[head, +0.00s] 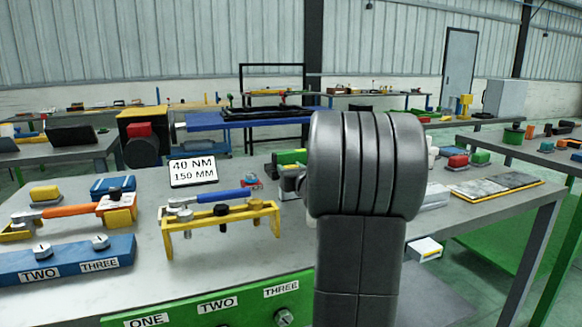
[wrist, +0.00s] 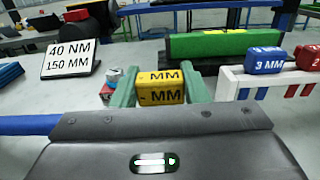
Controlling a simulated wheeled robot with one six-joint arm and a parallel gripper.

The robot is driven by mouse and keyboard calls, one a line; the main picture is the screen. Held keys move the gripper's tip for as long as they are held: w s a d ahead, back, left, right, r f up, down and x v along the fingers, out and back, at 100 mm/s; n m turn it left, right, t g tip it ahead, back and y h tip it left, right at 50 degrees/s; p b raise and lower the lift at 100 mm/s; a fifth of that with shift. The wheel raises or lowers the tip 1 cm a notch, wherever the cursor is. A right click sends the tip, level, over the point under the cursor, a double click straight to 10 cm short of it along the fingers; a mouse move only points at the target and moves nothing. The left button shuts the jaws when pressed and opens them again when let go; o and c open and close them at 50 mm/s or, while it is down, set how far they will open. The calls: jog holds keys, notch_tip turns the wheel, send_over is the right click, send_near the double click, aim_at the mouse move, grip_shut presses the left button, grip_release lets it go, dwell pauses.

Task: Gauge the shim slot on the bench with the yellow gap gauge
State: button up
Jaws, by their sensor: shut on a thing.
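In the wrist view my gripper (wrist: 161,92) is shut on the yellow gap gauge (wrist: 161,84), with one green-grey finger on each side. The gauge has black "MM" lettering; the number before it is hard to read. The gauge is above the bench (head: 75,185), and its lower part is hidden by my gripper body. A long green block (wrist: 225,45) lies beyond and right of it; I cannot tell whether the shim slot is in it. In the head view my arm hides the gripper and gauge.
A white rack (wrist: 265,82) at the right holds a blue gauge (wrist: 262,60) marked "3 MM" and a red one (wrist: 308,57). A sign (head: 193,170) reads "40 NM 150 MM". A blue-handled wrench (head: 220,197) lies on a yellow stand (head: 175,240) left of my arm.

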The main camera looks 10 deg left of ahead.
jog(key=shift+r+p, duration=2.95)
jog(key=shift+r, duration=0.6)
